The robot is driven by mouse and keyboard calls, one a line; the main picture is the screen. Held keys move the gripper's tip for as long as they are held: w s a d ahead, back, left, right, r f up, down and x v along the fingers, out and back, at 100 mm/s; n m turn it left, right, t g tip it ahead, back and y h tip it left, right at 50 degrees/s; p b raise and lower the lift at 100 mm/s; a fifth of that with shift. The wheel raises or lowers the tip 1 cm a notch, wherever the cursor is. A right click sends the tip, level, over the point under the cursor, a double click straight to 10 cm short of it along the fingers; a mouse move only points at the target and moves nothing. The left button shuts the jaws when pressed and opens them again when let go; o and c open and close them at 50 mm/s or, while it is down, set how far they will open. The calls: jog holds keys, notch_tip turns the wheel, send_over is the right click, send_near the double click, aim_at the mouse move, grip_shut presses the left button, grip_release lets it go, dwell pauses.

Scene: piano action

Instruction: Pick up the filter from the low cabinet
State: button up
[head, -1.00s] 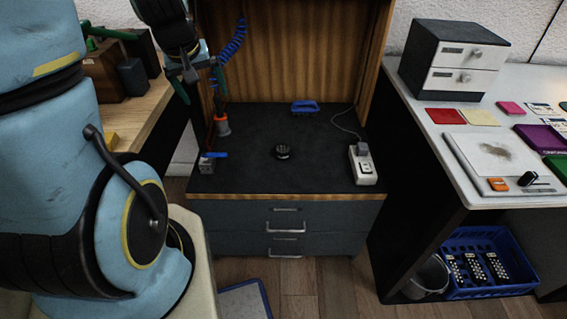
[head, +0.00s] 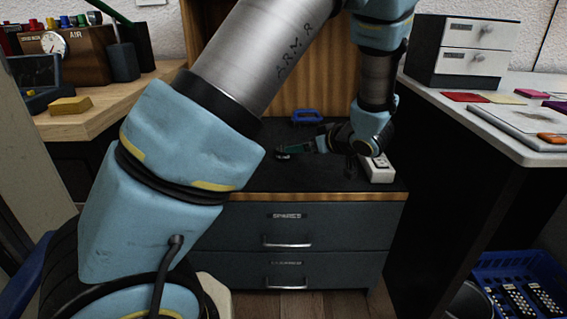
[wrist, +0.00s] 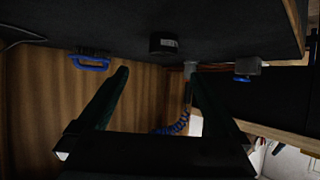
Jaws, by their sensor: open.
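The filter, a small dark round piece (head: 282,155), sits on the black top of the low cabinet (head: 262,181). In the wrist view it is a short black cylinder (wrist: 164,43) with a pale label, seen upside down beyond my fingers. My gripper (head: 314,147) is low over the cabinet top, just right of the filter in the head view, pointing left. In the wrist view my gripper (wrist: 158,76) has its two dark green fingers spread, with nothing between them. The filter lies ahead of the fingertips, apart from them as far as I can tell.
A blue-handled brush (head: 306,117) lies at the back of the cabinet top. A white power strip (head: 378,169) is at its right. A blue-handled valve (wrist: 247,70) shows in the wrist view. A wooden bench (head: 92,122) and a white table (head: 487,110) flank the cabinet.

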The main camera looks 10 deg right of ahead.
aim_at(283, 153)
jog(key=b+x, duration=0.1)
jog(key=x, duration=0.4)
jog(key=shift+w+a+f+b, duration=0.1)
jog(key=shift+w+f+b, duration=0.05)
jog(key=shift+b, duration=0.15)
jog(key=x, duration=0.1)
jog(key=b+x, duration=0.2)
jog(key=x, duration=0.1)
jog(key=shift+a+f, duration=0.2)
jog(key=shift+f, duration=0.15)
jog(key=shift+w+a+f, duration=0.1)
jog(key=shift+w, duration=0.15)
jog(key=shift+c, duration=0.2)
jog(key=c, duration=1.5)
